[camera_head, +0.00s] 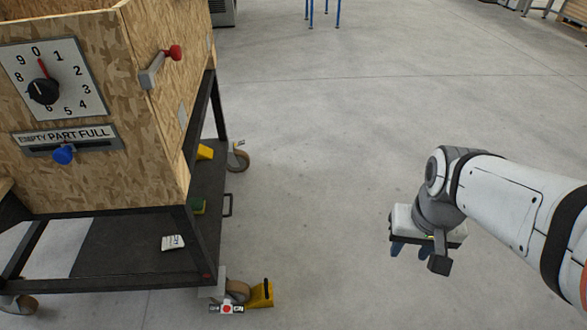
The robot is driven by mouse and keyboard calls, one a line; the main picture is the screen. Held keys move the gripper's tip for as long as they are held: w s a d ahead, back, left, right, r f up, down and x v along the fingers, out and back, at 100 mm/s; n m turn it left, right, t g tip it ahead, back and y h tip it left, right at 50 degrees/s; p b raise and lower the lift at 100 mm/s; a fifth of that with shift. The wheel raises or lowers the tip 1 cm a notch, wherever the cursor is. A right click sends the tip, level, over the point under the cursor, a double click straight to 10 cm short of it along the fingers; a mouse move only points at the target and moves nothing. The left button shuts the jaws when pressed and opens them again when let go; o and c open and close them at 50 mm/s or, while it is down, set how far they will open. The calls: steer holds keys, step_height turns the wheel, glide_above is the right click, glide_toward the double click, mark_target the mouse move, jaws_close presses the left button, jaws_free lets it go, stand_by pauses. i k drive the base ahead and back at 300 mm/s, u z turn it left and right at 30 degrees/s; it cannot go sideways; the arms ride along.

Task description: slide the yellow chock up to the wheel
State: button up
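The yellow chock (261,295) stands on the floor at the bottom of the view, just right of the cart's near right wheel (238,289). It has an upright part with a dark top on its right side. The chock and wheel look very close, but I cannot tell whether they touch. My gripper (411,251) hangs in the right half of the view, well to the right of the chock and above the floor. It points down. Its two blue fingertips show apart, with nothing visible between them.
The wooden box cart (160,150) fills the left, with a dial, a blue knob and a red-tipped lever (161,65). A brake tag (227,308) sits by the near wheel. A yellow piece (205,152) shows near the far wheel (238,160). The floor between cart and gripper is clear.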

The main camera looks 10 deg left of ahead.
mark_target(262, 295)
steer(key=z, duration=1.25)
steer(key=k, duration=0.9)
steer(key=u, duration=1.25)
